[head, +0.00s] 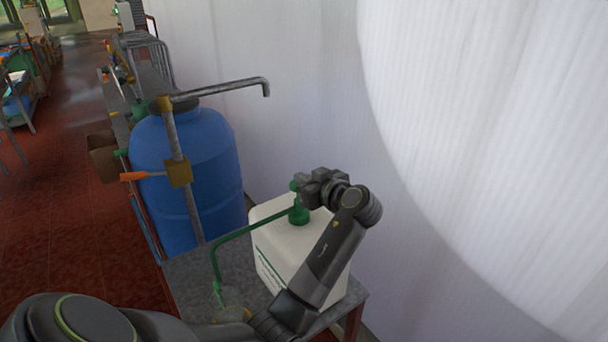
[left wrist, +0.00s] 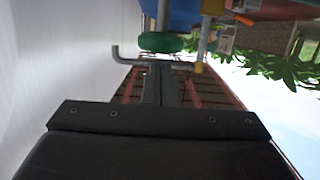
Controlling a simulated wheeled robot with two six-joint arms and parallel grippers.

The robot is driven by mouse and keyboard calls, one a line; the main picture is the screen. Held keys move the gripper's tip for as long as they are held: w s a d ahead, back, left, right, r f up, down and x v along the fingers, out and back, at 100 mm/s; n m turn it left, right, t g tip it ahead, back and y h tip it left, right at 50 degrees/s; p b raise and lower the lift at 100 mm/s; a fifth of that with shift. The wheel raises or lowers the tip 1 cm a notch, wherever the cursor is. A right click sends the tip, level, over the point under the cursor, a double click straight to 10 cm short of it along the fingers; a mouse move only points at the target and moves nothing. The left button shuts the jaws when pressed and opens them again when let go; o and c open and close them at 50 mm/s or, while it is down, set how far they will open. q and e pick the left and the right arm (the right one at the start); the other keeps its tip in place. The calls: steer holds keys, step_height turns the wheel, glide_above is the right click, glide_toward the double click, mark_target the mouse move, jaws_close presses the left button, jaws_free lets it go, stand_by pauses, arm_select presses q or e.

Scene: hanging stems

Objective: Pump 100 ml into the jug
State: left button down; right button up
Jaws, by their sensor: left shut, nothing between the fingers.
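A white canister (head: 275,240) with a green pump (head: 299,214) on top stands on a grey bench. The pump's green spout (head: 240,235) reaches left and bends down to a pale, see-through jug (head: 232,299), mostly hidden by my arm. My left gripper (head: 308,188) is at the top of the pump, shut and empty. I cannot tell whether it touches the pump head. In the left wrist view its closed fingers (left wrist: 161,88) point toward a green round part (left wrist: 160,42), which I cannot identify surely. The liquid level in the jug cannot be made out. My right gripper is not in view.
A blue barrel (head: 188,170) stands behind the bench (head: 190,280), with a grey pipe (head: 225,88) and an orange-handled valve (head: 178,173) beside it. A white wall sheet (head: 295,90) closes the back and right. Red floor (head: 60,240) lies open at left.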

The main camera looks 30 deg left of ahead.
arm_select(q)
steer(key=shift+f, duration=0.4)
steer(key=shift+f, duration=0.1)
step_height(320, 180, down, 3)
steer(key=b, duration=0.3)
steer(key=shift+f+b, duration=0.2)
steer(key=shift+b, duration=0.2)
